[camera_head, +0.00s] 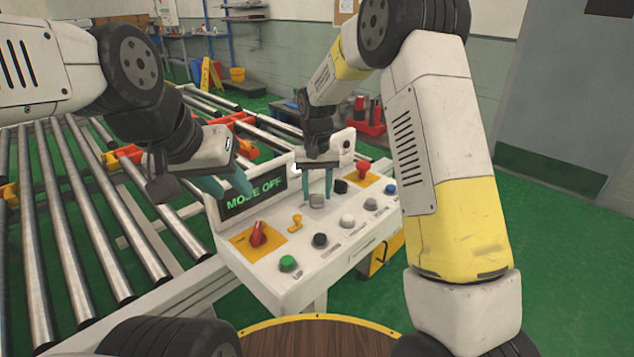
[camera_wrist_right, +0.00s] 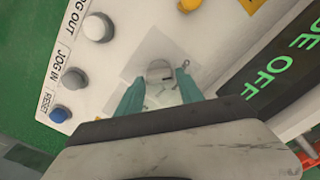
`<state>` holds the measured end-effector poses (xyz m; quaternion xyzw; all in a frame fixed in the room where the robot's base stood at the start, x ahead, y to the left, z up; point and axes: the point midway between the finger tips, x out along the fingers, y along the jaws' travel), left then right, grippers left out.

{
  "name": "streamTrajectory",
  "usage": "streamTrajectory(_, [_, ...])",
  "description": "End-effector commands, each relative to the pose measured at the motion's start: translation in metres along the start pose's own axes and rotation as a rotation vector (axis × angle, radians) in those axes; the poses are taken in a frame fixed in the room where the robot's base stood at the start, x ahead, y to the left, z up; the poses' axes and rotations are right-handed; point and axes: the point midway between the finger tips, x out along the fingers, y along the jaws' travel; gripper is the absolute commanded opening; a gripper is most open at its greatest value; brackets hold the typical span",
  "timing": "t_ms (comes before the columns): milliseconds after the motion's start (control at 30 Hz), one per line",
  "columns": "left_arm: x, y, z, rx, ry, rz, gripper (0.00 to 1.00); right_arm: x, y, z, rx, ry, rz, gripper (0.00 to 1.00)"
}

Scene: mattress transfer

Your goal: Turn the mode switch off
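The white control panel (camera_head: 345,255) has a dark display (camera_head: 254,197) with green letters that read "MODE OFF". A small grey round switch (camera_head: 317,201) sits on the panel; I take it for the mode switch. My right gripper (camera_head: 318,192) points down just above it, fingers apart. In the right wrist view the switch (camera_wrist_right: 160,72) lies between the teal fingertips (camera_wrist_right: 160,80), with small gaps on each side. Whether the tips reach its sides I cannot tell. My left gripper (camera_head: 226,188) is open and empty, beside the display's upper left.
A red knob (camera_head: 258,234) on a yellow plate, a yellow knob (camera_head: 297,222), a green button (camera_head: 288,263), a black button (camera_head: 320,240) and a red button (camera_head: 363,168) crowd the panel. Rollers (camera_head: 80,230) fill the left. Green floor (camera_head: 570,260) is free at the right.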

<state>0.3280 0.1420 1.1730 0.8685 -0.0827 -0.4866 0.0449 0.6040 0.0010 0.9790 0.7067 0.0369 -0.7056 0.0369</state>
Motion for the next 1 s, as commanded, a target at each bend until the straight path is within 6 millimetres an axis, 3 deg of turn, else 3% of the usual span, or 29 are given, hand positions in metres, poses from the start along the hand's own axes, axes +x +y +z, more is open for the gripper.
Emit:
streamTrajectory(433, [0.000, 0.000, 0.000, 0.000, 0.000, 0.000, 0.36, -0.005, 0.000, 0.000, 0.002, 0.001, -0.001, 0.58])
streamTrajectory(800, [0.000, 0.000, 0.000, 0.000, 0.000, 0.000, 0.36, -0.063, -0.001, -0.001, 0.001, 0.003, -0.001, 0.58])
streamTrajectory(1000, [0.000, 0.000, 0.000, 0.000, 0.000, 0.000, 0.36, -0.077, 0.000, 0.000, 0.001, 0.000, 0.000, 0.58])
